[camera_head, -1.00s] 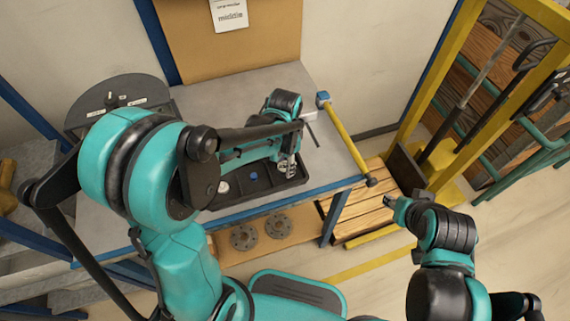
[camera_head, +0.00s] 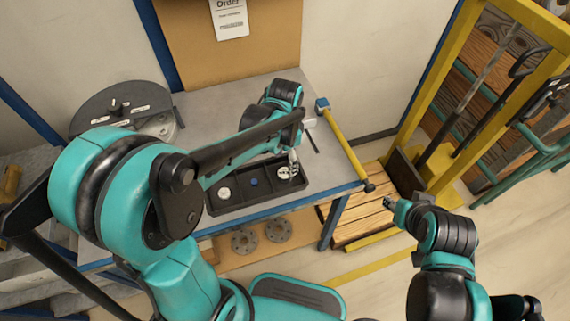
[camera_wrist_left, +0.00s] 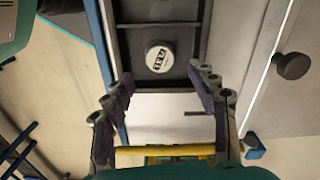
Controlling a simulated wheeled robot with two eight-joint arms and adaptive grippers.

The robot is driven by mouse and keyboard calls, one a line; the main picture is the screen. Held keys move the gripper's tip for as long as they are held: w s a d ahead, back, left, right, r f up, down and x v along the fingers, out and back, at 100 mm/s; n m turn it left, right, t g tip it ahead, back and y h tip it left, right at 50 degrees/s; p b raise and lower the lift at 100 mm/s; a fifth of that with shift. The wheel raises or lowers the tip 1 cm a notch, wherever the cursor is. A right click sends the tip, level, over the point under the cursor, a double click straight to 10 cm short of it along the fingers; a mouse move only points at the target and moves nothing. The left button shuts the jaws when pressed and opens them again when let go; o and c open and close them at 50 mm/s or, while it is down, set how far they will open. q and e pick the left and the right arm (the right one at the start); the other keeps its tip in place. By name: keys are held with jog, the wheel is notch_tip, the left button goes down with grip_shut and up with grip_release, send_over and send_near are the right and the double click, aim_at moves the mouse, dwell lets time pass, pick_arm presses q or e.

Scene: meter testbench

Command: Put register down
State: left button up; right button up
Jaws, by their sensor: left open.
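A white round register with dark lettering (camera_wrist_left: 159,57) lies face up in a compartment of the dark tray in the left wrist view. It also shows in the head view (camera_head: 284,173), in the tray's right compartment. The dark tray (camera_head: 232,206) sits on the grey workbench near its front edge. My left gripper (camera_head: 293,166) is over the tray's right end. In the left wrist view, its fingers (camera_wrist_left: 163,92) are wide apart with nothing between them, and the register is beyond the fingertips. My right gripper (camera_head: 391,203) is off to the right, away from the bench; its jaws are too small to read.
A blue round piece (camera_head: 253,182) and another white disc (camera_head: 224,193) lie in the tray's other compartments. A yellow-handled hammer (camera_head: 345,145) lies along the bench's right edge. A grey round-topped device with a knob (camera_head: 120,107) stands at the back left.

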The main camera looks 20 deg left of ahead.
aim_at(285, 172)
pick_arm(q)
jog(key=s+a+r+n+t+p, duration=0.1)
jog(key=s+a+r+n+t, duration=0.3)
jog(key=s+r+n+t, duration=0.3)
jog(key=s+r+n, duration=0.2)
jog(key=s, duration=0.1)
jog(key=shift+s+a+r, duration=0.2)
jog(key=shift+a+r, duration=0.2)
jog(key=shift+f, duration=0.1)
jog(key=shift+f+b, duration=0.65)
jog(key=shift+f, duration=0.2)
